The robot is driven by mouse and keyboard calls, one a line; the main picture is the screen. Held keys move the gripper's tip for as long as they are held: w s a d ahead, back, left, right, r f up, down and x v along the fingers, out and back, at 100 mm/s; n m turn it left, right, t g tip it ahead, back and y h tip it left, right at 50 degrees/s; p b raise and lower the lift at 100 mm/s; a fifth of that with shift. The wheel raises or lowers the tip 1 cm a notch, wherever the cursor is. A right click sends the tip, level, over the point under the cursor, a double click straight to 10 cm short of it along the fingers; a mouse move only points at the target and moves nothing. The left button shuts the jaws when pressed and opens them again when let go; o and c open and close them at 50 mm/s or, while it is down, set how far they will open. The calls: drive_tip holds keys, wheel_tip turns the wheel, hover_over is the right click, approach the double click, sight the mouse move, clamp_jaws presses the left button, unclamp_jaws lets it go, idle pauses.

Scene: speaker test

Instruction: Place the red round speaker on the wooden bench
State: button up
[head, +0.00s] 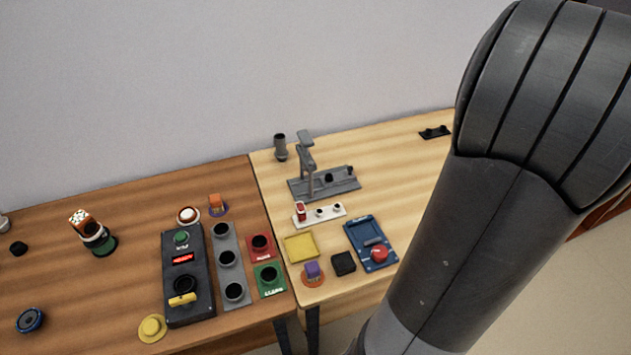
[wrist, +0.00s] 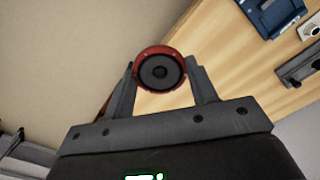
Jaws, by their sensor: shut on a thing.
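The red round speaker (wrist: 160,72) has a red rim and a dark cone that faces the camera in the wrist view. My gripper (wrist: 160,66) is shut on it, with one finger at each side of the rim. Light wood of a bench top (wrist: 232,62) shows beyond the speaker; the height between them cannot be told. In the head view there is a light wooden bench top (head: 400,150) and a darker brown one (head: 80,300) to its left. My arm covers the right of the head view, and the gripper and speaker are not visible there.
A blue tray with a red knob (head: 371,243), a yellow tray (head: 300,246) and a grey stand (head: 325,181) are on the light top. A black control box (head: 197,240) and grey cup strip (head: 226,240) are on the brown top. The light top's back right is mostly clear.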

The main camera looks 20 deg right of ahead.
wheel_tip(320, 180, up, 7)
drive_tip(key=w+a+n, duration=0.3)
drive_tip(key=w+a, duration=0.3)
drive_tip(key=w, duration=0.4)
drive_tip(key=w+a+n, duration=0.3)
drive_tip(key=w+a, duration=0.3)
drive_tip(key=w, duration=0.5)
drive_tip(key=w+a+n, duration=0.3)
drive_tip(key=w+a, duration=0.1)
drive_tip(key=a, duration=0.5)
drive_tip(key=w+a+n, duration=0.2)
drive_tip(key=w+a, duration=0.3)
drive_tip(key=a, duration=0.4)
drive_tip(key=w+a+n, duration=0.3)
drive_tip(key=w+a, duration=0.1)
drive_tip(key=a, duration=0.6)
drive_tip(key=n, duration=0.7)
hover_over(109, 290)
wheel_tip(109, 290, down, 18)
drive_tip(key=shift+w+d+f, duration=0.1)
drive_tip(key=shift+d, duration=0.05)
drive_tip(key=shift+f, duration=0.15)
drive_tip(key=shift+a+f, duration=0.2)
drive_tip(key=shift+f, duration=1.75)
drive_tip(key=shift+f, duration=0.1)
